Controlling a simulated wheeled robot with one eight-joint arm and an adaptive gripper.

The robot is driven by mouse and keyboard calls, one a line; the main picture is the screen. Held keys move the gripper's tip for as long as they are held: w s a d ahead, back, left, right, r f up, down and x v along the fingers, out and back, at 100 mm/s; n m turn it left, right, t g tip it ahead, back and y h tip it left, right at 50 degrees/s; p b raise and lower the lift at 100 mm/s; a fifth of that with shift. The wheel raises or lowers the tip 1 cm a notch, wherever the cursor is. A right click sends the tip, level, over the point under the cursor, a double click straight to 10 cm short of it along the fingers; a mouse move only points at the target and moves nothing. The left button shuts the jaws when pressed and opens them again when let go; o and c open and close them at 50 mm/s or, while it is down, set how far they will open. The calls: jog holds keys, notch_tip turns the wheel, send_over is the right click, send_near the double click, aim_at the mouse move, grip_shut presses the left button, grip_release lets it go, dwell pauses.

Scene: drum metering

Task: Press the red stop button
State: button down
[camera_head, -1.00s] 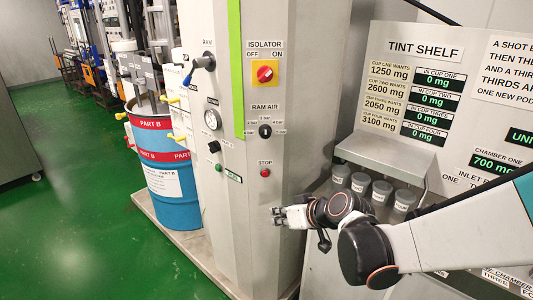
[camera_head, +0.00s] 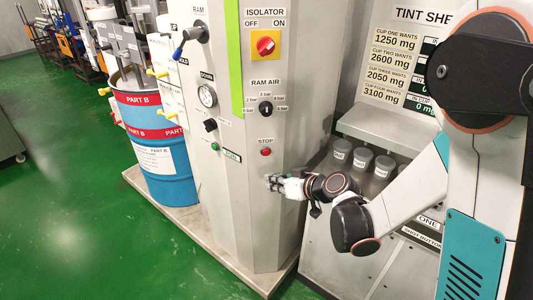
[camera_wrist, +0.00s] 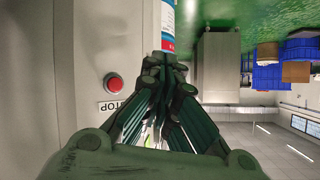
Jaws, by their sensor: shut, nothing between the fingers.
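The red stop button (camera_head: 266,152) sits on the pale grey column face, just under the STOP label (camera_head: 265,141). My gripper (camera_head: 272,182) is shut and empty, a little below the button in the head view. In the wrist view its closed fingertips (camera_wrist: 165,62) point past the button and appear apart from it. Whether the fingertips touch the column cannot be told.
Above the button are the RAM AIR knob (camera_head: 267,108) and the red isolator switch (camera_head: 265,45). A green button (camera_head: 215,146) is to the left. The blue drum (camera_head: 165,165) stands further left. Several grey cups (camera_head: 362,158) sit on the shelf at right.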

aim_at(266, 152)
jog(key=shift+w, duration=0.15)
jog(key=w+a, duration=0.1)
jog(key=w, duration=0.7)
jog(key=shift+w+p, duration=0.2)
jog(key=shift+p, duration=0.25)
dwell(1.0)
jog(key=shift+w, duration=0.4)
jog(key=shift+w+a, duration=0.1)
jog(key=shift+w, duration=0.35)
dwell(0.6)
jog(key=shift+s+b, duration=0.15)
jog(key=shift+b, duration=0.15)
jog(key=shift+s, duration=0.7)
